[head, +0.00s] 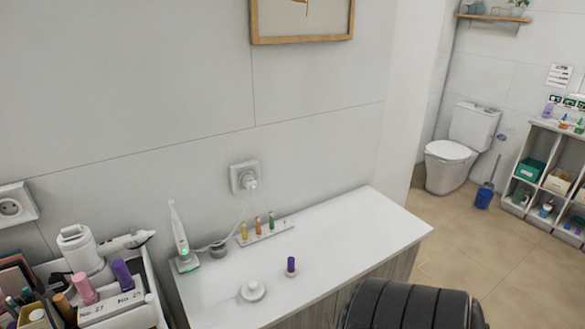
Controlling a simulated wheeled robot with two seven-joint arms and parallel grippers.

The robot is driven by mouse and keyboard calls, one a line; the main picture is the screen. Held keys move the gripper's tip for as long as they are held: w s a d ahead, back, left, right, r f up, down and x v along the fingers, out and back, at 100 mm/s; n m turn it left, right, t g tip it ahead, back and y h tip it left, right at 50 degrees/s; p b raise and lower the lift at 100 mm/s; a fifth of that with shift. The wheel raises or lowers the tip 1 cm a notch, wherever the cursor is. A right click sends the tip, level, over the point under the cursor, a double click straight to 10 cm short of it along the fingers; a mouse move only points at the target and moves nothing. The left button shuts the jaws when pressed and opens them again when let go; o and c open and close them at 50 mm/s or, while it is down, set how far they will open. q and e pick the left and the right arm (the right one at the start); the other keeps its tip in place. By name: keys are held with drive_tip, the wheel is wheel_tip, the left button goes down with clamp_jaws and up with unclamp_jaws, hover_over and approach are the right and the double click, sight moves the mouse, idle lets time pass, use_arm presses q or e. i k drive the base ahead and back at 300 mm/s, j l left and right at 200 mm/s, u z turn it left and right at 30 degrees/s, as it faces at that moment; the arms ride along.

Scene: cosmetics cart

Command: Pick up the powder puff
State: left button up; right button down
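A small white round object with a raised knob on top (253,290), which looks like the powder puff, sits on the white counter (350,235) near its front left part. It stands apart from the things around it. Neither of my grippers is in view.
A purple-topped item (291,267) stands to its right. Behind are a small rack with several coloured bottles (266,232) and an electric toothbrush (180,232). A crowded cosmetics tray (118,308) is at left. A dark ribbed seat-like shape (410,308) is in front. The counter's right half is clear.

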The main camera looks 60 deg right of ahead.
sight(291, 272)
drive_tip(key=z, duration=1.9)
drive_tip(key=l+u, duration=0.1)
drive_tip(key=l, duration=0.15)
drive_tip(key=i, duration=0.05)
